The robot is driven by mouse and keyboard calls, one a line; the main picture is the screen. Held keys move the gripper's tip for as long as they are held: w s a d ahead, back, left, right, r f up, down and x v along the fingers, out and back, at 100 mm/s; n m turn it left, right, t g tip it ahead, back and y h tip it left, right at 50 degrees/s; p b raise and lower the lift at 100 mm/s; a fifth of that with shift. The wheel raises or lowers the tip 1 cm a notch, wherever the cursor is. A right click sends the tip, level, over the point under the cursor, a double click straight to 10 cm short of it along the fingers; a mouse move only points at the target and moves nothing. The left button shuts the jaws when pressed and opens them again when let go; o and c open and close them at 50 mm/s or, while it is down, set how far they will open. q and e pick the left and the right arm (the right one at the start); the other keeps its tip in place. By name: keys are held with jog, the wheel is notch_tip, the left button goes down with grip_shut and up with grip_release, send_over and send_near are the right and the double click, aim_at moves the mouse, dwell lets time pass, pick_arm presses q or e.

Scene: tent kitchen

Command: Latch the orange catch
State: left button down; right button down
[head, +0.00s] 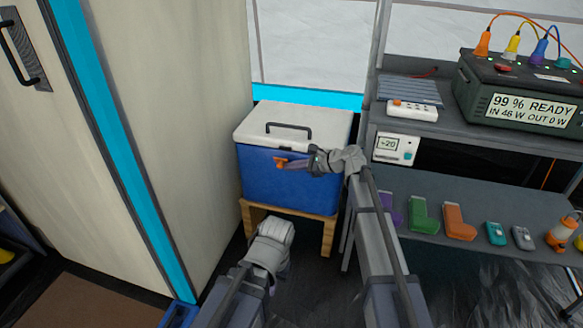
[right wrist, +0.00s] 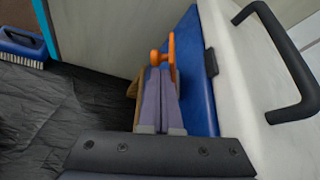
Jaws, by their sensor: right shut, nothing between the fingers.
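The blue cool box (head: 262,178) has a white lid (head: 252,121), which lies closed on it. The orange catch (head: 281,162) is on its front face. In the right wrist view the orange catch (right wrist: 172,52) stands against the blue wall, apart from a small black piece (right wrist: 211,62) at the lid's edge. My right gripper (head: 290,164) is shut and empty, its fingertips (right wrist: 165,72) right at the catch and covering its lower part. Whether they touch it I cannot tell. My left arm shows low in the head view, but its fingers do not.
The box stands on a wooden stand (head: 328,232) between a tall pale cabinet (head: 185,110) and a grey shelf unit (head: 470,190) bearing several small items and a power station (head: 520,100). The lid has a black handle (head: 289,126). A brush (right wrist: 22,45) lies on the floor.

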jog(key=shift+r, duration=0.15)
dwell(0.6)
jog(key=shift+r+p, duration=0.7)
jog(key=shift+p, duration=0.15)
jog(key=p+v, duration=0.3)
jog(key=v, duration=0.5)
jog(key=shift+f, duration=0.1)
